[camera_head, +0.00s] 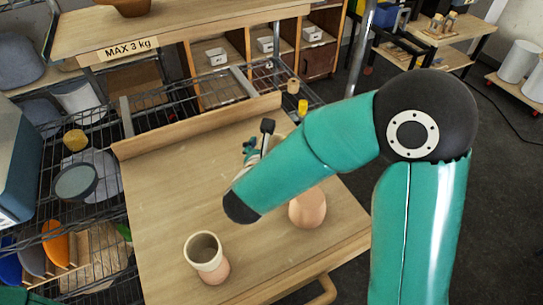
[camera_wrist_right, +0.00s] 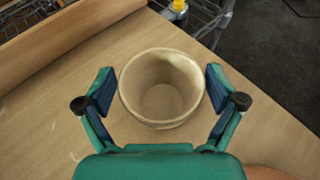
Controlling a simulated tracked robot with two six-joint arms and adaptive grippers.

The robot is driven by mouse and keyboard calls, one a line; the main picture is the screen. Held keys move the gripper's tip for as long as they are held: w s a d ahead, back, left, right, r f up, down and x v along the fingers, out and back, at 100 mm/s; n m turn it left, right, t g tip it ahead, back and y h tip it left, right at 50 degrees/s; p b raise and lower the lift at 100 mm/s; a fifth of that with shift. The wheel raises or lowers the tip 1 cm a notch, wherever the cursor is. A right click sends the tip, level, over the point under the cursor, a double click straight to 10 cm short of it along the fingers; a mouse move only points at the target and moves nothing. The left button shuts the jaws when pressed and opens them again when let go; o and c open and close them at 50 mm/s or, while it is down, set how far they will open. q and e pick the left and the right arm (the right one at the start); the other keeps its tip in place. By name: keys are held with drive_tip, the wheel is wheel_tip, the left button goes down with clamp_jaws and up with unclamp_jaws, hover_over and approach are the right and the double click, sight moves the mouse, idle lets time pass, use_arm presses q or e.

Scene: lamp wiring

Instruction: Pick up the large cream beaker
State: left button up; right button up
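A cream beaker (camera_wrist_right: 161,116) with a wide round mouth stands upright and empty on the wooden table in the right wrist view. My right gripper (camera_wrist_right: 159,88) is open, with one finger on each side of the beaker. A narrow gap shows between each finger and its wall. In the head view my right forearm hides most of this beaker and part of the gripper (camera_head: 257,143). A second cup (camera_head: 207,259), cream above and pinkish below, stands near the table's front left. My left gripper is not in view.
A rounded terracotta vessel (camera_head: 308,209) stands under my right arm. The wooden table (camera_head: 160,205) has a raised back board (camera_head: 195,127). Wire shelves with bowls and dishes stand at the left. The table's left middle is clear.

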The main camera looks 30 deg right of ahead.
drive_tip(key=c, duration=0.8)
drive_tip(key=shift+c, duration=0.3)
drive_tip(key=shift+r, duration=0.15)
